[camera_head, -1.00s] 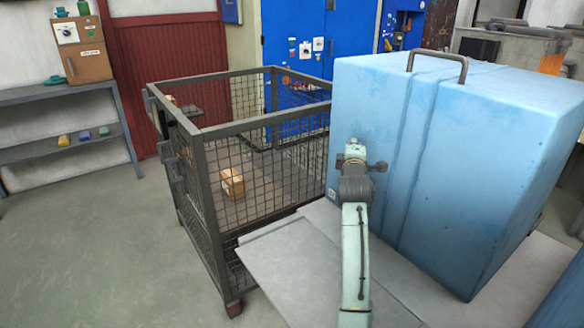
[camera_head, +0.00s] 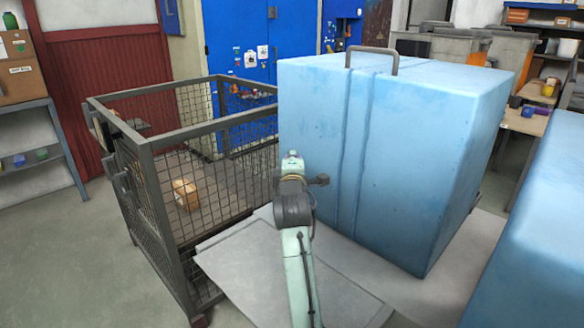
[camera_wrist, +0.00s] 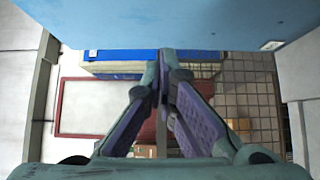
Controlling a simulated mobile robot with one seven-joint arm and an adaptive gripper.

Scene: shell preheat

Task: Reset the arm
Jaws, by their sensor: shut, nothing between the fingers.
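My arm rises in front of the blue box in the head view, where its fingers cannot be made out. In the wrist view my gripper (camera_wrist: 165,65) is shut, its two fingertips together with nothing between them.
A large light blue box (camera_head: 440,150) with a handle stands on a pale surface (camera_head: 455,270) close right of my arm. A wire mesh cage (camera_head: 140,170) holding a small cardboard box (camera_head: 186,194) is left. Another blue block (camera_head: 540,235) stands far right. Grey floor is open left.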

